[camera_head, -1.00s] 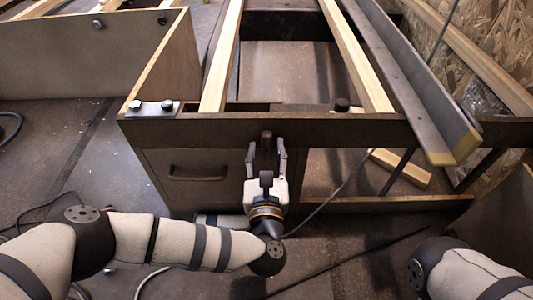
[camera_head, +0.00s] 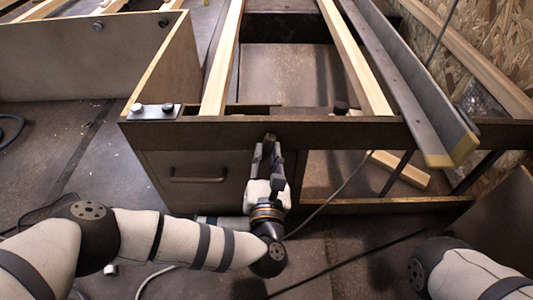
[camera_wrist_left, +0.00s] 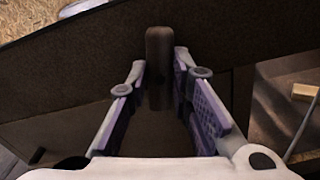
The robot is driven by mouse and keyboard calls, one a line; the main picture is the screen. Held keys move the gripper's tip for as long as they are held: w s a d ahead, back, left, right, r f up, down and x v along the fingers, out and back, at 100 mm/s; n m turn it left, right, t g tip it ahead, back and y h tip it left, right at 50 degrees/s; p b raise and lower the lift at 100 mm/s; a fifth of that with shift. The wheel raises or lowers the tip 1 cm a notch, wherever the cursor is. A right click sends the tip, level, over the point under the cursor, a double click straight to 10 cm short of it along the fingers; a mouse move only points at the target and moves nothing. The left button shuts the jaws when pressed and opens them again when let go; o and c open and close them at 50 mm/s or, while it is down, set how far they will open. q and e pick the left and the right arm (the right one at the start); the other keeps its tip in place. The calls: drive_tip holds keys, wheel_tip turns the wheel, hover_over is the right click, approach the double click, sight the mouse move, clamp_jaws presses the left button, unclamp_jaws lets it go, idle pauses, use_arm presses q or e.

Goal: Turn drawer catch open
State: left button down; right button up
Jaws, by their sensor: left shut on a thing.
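The drawer (camera_head: 192,196) has a dark bar handle (camera_head: 197,179) and sits closed under the rail. My left gripper (camera_head: 267,158) is shut on the catch from the front, its fingers on either side. In the left wrist view the catch (camera_wrist_left: 158,60) stands upright between the fingertips (camera_wrist_left: 159,72). My right gripper is out of view; only part of my right arm shows at the lower right.
The brown front rail (camera_head: 360,131) runs across above the drawer. Pale wooden slats (camera_head: 358,60) and a grey metal angle bar (camera_head: 405,90) lie over the frame. An open bay is right of the drawer. Cables lie on the floor.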

use_arm(q)
drive_tip(key=m, duration=0.3)
drive_tip(key=shift+m+p, duration=0.35)
drive_tip(key=shift+m, duration=0.05)
drive_tip(key=m+p, duration=0.1)
drive_tip(key=m, duration=0.3)
drive_tip(key=shift+d+m, duration=0.1)
drive_tip(key=shift+m, duration=0.2)
drive_tip(key=m, duration=0.3)
drive_tip(key=shift+f+p, duration=0.1)
drive_tip(key=shift+p, duration=0.25)
drive_tip(key=shift+f+m+p, duration=0.1)
drive_tip(key=shift+m+p, duration=0.2)
drive_tip(key=shift+m, duration=1.4)
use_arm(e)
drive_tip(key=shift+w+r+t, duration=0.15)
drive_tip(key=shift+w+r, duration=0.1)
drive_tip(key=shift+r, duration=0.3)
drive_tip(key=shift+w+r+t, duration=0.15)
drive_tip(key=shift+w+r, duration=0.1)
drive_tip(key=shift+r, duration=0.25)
use_arm(q)
drive_tip(key=c, duration=1.4)
unclamp_jaws()
drive_tip(key=shift+c, duration=0.2)
drive_tip(key=s, duration=1.2)
